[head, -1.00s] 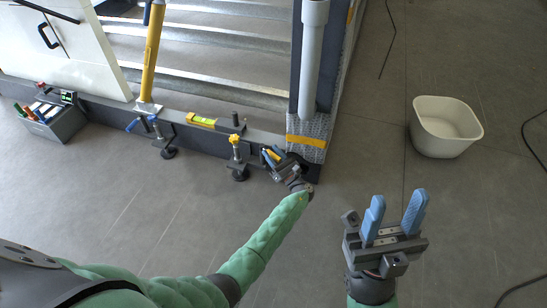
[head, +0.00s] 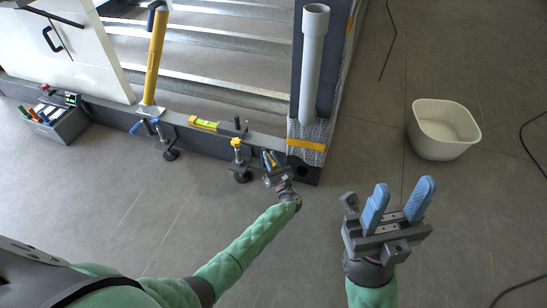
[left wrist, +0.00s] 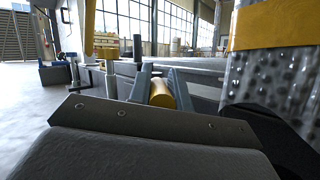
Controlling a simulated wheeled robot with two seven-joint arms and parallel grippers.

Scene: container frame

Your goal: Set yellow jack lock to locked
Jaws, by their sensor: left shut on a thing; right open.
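The jack with a yellow knob (head: 236,143) stands upright at the front of the dark sill in the head view, its round foot on the floor. My left gripper (head: 269,159) is low beside the sill, right of this knob and apart from it. In the left wrist view, its fingers (left wrist: 162,88) are shut on a yellow cylindrical piece (left wrist: 161,96). I cannot tell whether this piece is the jack's lock; its far end is hidden. My right gripper (head: 397,205) is open and empty above the floor at the right.
A blue-handled jack (head: 150,128) and a yellow spirit level (head: 203,124) are left along the sill. A wrapped post base (head: 307,140) with a grey pipe (head: 312,65) stands close right of my left gripper. A white tub (head: 444,130) sits on open floor at right.

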